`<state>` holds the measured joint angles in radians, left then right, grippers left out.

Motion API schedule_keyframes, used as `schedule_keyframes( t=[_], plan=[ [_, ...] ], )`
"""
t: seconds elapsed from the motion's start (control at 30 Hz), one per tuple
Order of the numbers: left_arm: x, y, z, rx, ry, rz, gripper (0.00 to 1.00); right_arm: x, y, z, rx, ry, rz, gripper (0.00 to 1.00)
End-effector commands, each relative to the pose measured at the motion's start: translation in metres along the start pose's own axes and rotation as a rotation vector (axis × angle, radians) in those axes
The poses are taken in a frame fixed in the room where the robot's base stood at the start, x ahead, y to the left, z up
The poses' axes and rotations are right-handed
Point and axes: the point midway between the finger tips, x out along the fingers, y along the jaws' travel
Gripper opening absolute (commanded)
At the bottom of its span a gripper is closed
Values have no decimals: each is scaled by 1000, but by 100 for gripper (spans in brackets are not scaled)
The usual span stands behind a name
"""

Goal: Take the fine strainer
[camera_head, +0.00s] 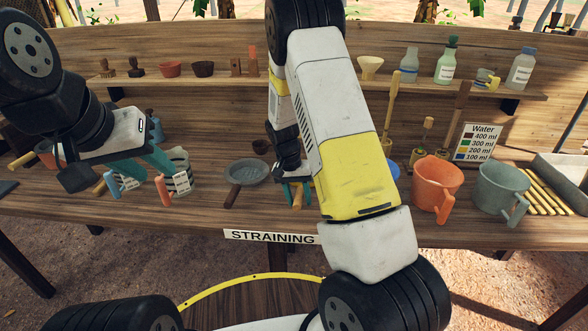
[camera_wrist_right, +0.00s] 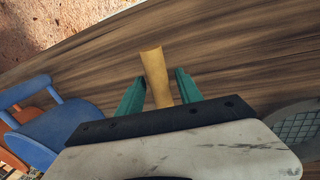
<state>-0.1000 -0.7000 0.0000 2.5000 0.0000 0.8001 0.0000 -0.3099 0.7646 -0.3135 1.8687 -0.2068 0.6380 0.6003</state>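A grey round strainer (camera_head: 249,171) with a dark handle (camera_head: 232,197) lies on the table, left of my right gripper. Its mesh bowl (camera_wrist_right: 299,130) shows at the right edge of the right wrist view. My right gripper (camera_head: 297,192) is low over the table, its fingers (camera_wrist_right: 159,85) open on either side of a tan wooden handle (camera_wrist_right: 155,70), with small gaps. The rest of that handle's tool is hidden under the gripper, so I cannot tell which strainer it belongs to. My left gripper (camera_head: 150,172) appears open and empty, by the measuring jugs.
An orange jug (camera_head: 437,187) and a grey-green jug (camera_head: 500,187) stand right of my right arm. A blue item (camera_wrist_right: 60,135) lies beside my right gripper. A shelf (camera_head: 390,85) with bottles runs behind.

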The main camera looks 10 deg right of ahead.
Motion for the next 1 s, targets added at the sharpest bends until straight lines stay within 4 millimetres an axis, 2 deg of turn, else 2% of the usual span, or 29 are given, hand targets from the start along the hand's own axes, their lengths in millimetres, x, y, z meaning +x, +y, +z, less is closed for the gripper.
schedule_keyframes(
  t=[0.03,0.2,0.57,0.67,1.0],
  plan=[
    [0,0,0,0,0,0,36,0,0,0,0,0,0,30],
    [0,0,0,0,0,0,36,0,0,0,0,0,0,0],
    [0,0,0,0,0,0,36,-4,0,-1,0,2,-1,0],
    [0,0,0,0,0,0,36,-15,2,-1,0,5,-3,0],
    [0,0,0,0,0,0,36,-80,15,-1,0,4,-2,0]
  ],
)
